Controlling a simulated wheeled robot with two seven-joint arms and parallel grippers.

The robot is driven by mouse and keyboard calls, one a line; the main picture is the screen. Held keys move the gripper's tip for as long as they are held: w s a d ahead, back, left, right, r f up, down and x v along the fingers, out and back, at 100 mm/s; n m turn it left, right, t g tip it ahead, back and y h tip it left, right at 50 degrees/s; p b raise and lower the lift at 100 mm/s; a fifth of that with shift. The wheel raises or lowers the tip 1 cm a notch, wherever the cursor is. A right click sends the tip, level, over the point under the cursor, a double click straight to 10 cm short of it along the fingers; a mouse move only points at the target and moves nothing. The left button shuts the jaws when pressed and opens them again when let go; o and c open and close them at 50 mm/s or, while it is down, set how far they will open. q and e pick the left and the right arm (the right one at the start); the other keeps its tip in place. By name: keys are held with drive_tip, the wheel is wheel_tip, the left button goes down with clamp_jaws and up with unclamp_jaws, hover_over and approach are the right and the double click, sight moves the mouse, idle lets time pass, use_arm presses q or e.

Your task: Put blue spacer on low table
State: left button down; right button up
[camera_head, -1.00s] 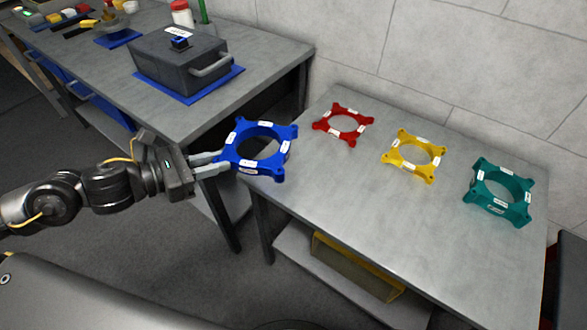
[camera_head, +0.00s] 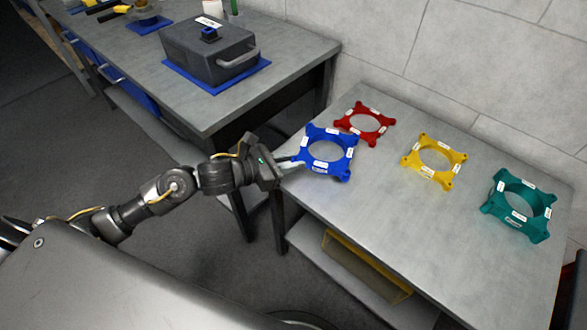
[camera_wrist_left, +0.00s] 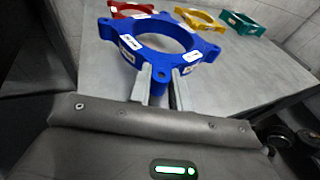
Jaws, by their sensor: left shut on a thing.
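The blue spacer (camera_head: 327,171) is a square ring with lobed corners and white labels. My left gripper (camera_head: 291,165) is shut on its near left corner. In the left wrist view the blue spacer (camera_wrist_left: 143,53) sits between the fingers (camera_wrist_left: 160,85). The low table (camera_head: 365,235) is grey, and the spacer is over its left end. I cannot tell whether the spacer touches the top. My right gripper is not in view.
A red spacer (camera_head: 364,125) lies just behind the blue one. A yellow spacer (camera_head: 434,179) and a teal spacer (camera_head: 519,224) lie farther right. The table's front middle is clear. A higher bench (camera_head: 205,103) with a grey box (camera_head: 209,62) stands at left.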

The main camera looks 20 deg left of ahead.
sight(294, 176)
use_arm(q)
drive_tip(key=f, duration=0.2)
drive_tip(key=shift+w+d+f, duration=0.15)
drive_tip(key=shift+d+f, duration=0.1)
drive_tip(key=shift+f, duration=0.45)
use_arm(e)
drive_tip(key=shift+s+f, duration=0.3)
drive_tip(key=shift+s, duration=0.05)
use_arm(q)
drive_tip(key=shift+f, duration=0.1)
drive_tip(key=c, duration=1.3)
unclamp_jaws()
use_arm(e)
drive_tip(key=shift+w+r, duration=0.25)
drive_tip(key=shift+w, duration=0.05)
